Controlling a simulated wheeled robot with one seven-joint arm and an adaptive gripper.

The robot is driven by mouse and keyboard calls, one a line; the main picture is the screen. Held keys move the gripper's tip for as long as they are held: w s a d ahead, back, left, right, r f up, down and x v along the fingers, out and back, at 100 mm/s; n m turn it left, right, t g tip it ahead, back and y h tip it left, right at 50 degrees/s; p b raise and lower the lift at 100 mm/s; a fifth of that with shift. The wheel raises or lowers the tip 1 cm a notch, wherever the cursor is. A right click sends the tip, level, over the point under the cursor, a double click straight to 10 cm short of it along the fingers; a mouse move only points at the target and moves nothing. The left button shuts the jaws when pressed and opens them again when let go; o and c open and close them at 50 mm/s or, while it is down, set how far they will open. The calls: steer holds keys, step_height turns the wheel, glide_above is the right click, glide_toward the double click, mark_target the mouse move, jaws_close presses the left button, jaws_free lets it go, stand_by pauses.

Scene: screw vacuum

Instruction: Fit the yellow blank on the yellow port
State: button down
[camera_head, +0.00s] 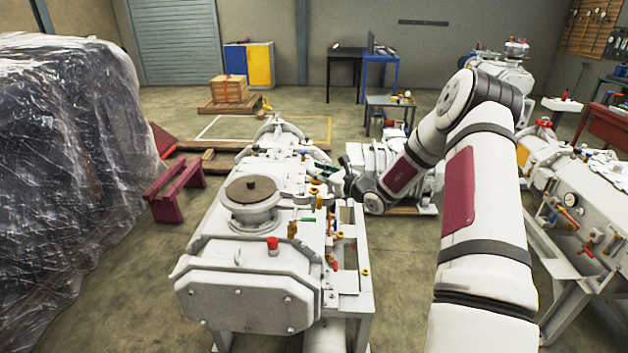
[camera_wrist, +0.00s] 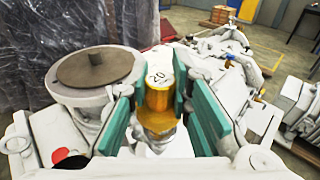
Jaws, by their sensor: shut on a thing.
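The yellow blank (camera_wrist: 158,98) is a short upright yellow cylinder with a pale marked top, between the teal pads of my gripper (camera_wrist: 157,112) in the wrist view. My gripper is shut on it. A wider yellow ring (camera_wrist: 157,122), seemingly the yellow port, shows directly below the blank; I cannot tell whether the two touch. In the head view my gripper (camera_head: 337,178) is at the right side of the white vacuum pump (camera_head: 250,252), among small valves; the blank is too small there to tell apart.
A round flange with a brown disc (camera_wrist: 95,68) stands left of my gripper. A red cap (camera_wrist: 68,158) is on the pump near the lower left. Valves with coloured handles line the pump's right side. A plastic-wrapped stack (camera_head: 70,170) stands at the left.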

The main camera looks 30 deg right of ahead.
mark_target(314, 190)
steer(key=shift+w, duration=0.65)
steer(key=shift+w+a+f+p, duration=0.1)
steer(key=shift+w+f+p, duration=0.05)
steer(key=shift+f, duration=0.5)
steer(key=shift+w+f+p, duration=0.1)
steer(key=shift+f+p, duration=0.05)
steer(key=shift+f, duration=0.45)
steer(key=shift+w+f, duration=0.1)
steer(key=shift+f, duration=0.45)
steer(key=shift+f, duration=0.1)
steer(key=shift+f, duration=0.4)
steer(key=shift+f, duration=0.15)
steer(key=c, duration=1.5)
jaws_free()
steer(key=shift+o, duration=0.2)
